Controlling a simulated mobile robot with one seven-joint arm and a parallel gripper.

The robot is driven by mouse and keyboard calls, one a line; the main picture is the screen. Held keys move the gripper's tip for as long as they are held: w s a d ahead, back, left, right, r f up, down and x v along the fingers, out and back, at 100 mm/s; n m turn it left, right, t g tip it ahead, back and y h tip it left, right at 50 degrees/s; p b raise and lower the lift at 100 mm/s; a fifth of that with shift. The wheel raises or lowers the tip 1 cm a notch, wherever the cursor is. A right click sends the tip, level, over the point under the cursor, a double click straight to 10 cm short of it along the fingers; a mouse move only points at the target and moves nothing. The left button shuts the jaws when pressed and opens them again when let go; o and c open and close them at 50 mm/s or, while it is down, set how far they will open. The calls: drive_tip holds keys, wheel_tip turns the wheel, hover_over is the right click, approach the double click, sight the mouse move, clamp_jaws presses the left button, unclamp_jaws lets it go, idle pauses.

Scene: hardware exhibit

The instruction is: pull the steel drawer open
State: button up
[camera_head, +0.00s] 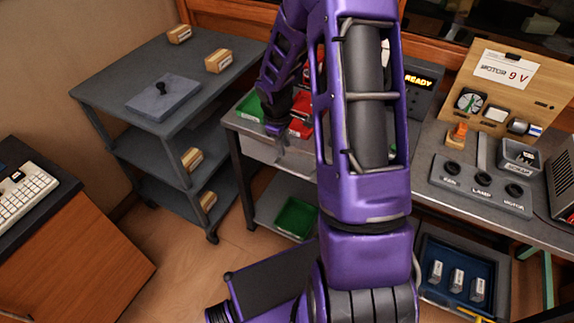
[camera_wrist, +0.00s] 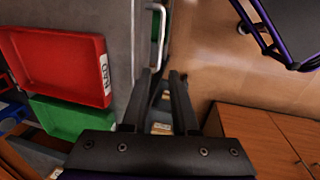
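The steel drawer (camera_head: 262,151) is a light grey front under the bench top, left of my arm in the head view. It looks closed or nearly so, though my arm hides its right part. In the wrist view a pale bar handle (camera_wrist: 161,22) stands out along the bench's edge. My gripper (camera_wrist: 163,74) points toward the handle, its two dark fingers apart with nothing clearly held between them. The fingertips are close to the handle's near end; I cannot tell whether they touch it.
A red tray (camera_wrist: 55,65) and a green tray (camera_wrist: 70,117) lie on the bench top beside my gripper. A grey shelf cart (camera_head: 110,85) with small boxes stands left. A green bin (camera_head: 296,217) sits on the bench's lower shelf. Open floor (camera_head: 190,255) lies in front.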

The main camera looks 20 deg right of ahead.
sight(287, 170)
drive_tip(key=f, duration=0.4)
drive_tip(key=w+d+f, duration=0.1)
drive_tip(key=f, duration=0.7)
drive_tip(key=shift+w+d+b, duration=0.25)
drive_tip(key=shift+d+b, duration=0.1)
drive_tip(key=shift+d, duration=0.05)
clamp_jaws()
idle(0.7)
